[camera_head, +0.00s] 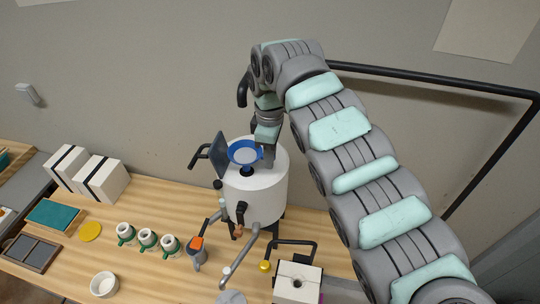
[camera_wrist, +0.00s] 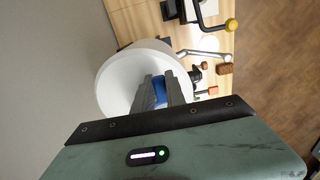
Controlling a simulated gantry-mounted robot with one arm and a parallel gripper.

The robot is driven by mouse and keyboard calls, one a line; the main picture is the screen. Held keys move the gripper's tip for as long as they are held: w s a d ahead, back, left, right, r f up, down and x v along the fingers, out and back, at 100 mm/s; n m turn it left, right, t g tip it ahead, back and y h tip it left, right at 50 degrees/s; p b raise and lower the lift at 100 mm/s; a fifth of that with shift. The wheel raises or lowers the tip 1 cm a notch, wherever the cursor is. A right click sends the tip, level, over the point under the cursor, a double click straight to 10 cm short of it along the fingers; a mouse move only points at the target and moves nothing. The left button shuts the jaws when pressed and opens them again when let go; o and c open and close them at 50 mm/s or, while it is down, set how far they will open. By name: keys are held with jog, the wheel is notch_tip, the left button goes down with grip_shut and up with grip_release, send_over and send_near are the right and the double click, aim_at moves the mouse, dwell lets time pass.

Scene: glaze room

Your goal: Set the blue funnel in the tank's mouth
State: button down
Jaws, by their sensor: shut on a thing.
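The blue funnel (camera_head: 235,158) is a wide blue cone with a pale inside, at the top of the white tank (camera_head: 266,197). A dark neck (camera_head: 246,172) shows right under it at the tank's mouth. I cannot tell whether the funnel rests in the mouth or hangs just above it. My gripper (camera_head: 267,157) points down over the tank top at the funnel's right side. In the wrist view, my gripper (camera_wrist: 159,92) is shut on a blue part of the funnel (camera_wrist: 159,89), with the white tank (camera_wrist: 118,78) behind. The fingers hide most of the funnel there.
A grey lid (camera_head: 219,153) stands open at the tank's left. A pipe (camera_head: 240,258) and a yellow-knobbed bar (camera_head: 265,266) are in front.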

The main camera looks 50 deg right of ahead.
aim_at(270, 176)
jog(key=shift+f+b, duration=2.35)
jog(key=shift+b, duration=0.1)
dwell(0.8)
dwell(0.4)
jog(key=c, duration=1.3)
grip_release()
jog(key=shift+r, duration=0.1)
notch_tip(270, 176, up, 10)
jog(key=p, duration=0.3)
jog(key=shift+r+p, duration=0.35)
jog(key=shift+p, duration=0.1)
